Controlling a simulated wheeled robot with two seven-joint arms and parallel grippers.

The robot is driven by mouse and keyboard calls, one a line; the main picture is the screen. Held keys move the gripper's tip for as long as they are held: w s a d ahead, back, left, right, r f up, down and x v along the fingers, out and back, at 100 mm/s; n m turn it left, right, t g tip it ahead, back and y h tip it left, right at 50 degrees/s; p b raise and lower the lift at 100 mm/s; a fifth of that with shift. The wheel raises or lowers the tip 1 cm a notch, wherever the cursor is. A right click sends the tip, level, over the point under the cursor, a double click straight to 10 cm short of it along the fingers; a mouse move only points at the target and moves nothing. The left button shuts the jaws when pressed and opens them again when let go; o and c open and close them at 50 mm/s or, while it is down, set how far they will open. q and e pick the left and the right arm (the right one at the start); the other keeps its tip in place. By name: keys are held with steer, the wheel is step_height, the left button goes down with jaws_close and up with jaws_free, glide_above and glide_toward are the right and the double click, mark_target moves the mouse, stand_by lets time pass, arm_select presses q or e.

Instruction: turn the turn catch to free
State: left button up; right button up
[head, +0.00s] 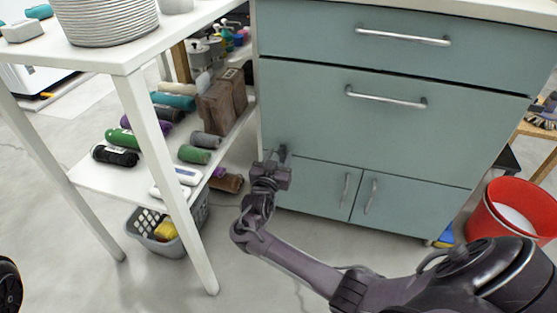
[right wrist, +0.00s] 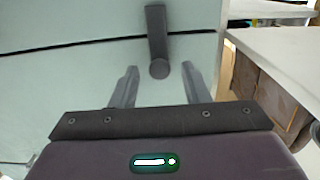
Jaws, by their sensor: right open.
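The turn catch (right wrist: 157,35) is a dark grey bar with a round end, on the pale blue-green cabinet front. In the right wrist view it lies across the dark seam between two panels. In the head view the catch (head: 282,151) shows small, just beyond my right gripper, near the cabinet's left edge. My right gripper (head: 277,163) is open and empty. In the right wrist view its two fingers (right wrist: 159,75) appear on either side of the catch's round end. I cannot tell whether they touch it. My left gripper is not in view.
The cabinet has drawers with bar handles (head: 386,98) and two lower doors (head: 310,188). A white shelf table (head: 95,48) with rolled towels stands close on the left. A grey basket (head: 190,235) sits under it. A red bucket (head: 480,222) stands at the right.

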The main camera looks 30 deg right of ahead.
jaws_close()
